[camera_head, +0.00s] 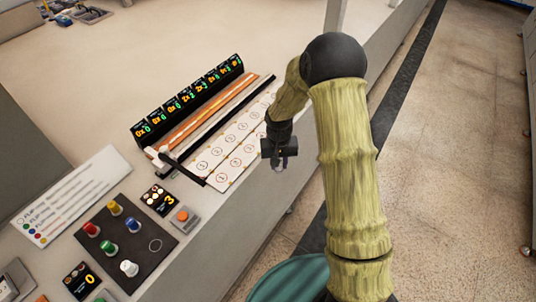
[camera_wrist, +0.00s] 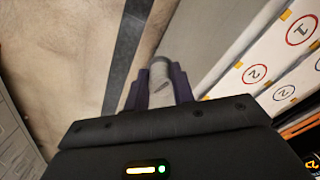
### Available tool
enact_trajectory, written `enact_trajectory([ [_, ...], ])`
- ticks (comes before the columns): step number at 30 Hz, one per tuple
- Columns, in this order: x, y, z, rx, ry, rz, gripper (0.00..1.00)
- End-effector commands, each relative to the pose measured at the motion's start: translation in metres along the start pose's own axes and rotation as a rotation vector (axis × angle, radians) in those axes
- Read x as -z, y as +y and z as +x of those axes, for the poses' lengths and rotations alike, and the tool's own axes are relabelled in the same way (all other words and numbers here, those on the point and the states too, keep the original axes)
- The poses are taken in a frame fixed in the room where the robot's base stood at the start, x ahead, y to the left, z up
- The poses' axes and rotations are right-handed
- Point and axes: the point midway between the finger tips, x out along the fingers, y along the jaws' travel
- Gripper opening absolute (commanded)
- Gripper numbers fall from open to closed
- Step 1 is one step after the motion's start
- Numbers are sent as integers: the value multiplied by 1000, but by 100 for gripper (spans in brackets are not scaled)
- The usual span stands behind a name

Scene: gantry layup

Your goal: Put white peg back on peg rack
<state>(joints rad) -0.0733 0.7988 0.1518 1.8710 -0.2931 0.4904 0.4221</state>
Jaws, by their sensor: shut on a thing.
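The peg rack (camera_head: 172,233) is a dark board at the lower left in the head view. It bears a red peg (camera_head: 91,229), a yellow peg (camera_head: 115,208), a blue peg (camera_head: 133,225), a green peg (camera_head: 109,248) and a white peg (camera_head: 129,268). One outlined circle at its right side is bare. My gripper (camera_head: 279,163) is above the bench's right edge, well right of the rack. In the wrist view my gripper (camera_wrist: 160,88) is shut on a pale, round-ended white peg (camera_wrist: 161,75). The peg's lower part is hidden by the gripper.
A white strip with numbered circles (camera_head: 231,141) lies beside my gripper, with a row of lit displays (camera_head: 188,98) behind it. An orange button box (camera_head: 181,217) and a small display (camera_head: 159,200) stand beside the rack. The floor lies right of the bench.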

Motion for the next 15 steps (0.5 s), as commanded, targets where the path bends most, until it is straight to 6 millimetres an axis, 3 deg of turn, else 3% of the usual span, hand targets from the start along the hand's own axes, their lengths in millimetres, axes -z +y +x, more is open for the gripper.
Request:
enact_trajectory([
  [12,-36,68,80,14,-12,18,2],
  [15,-43,77,92,22,-12,19,2],
])
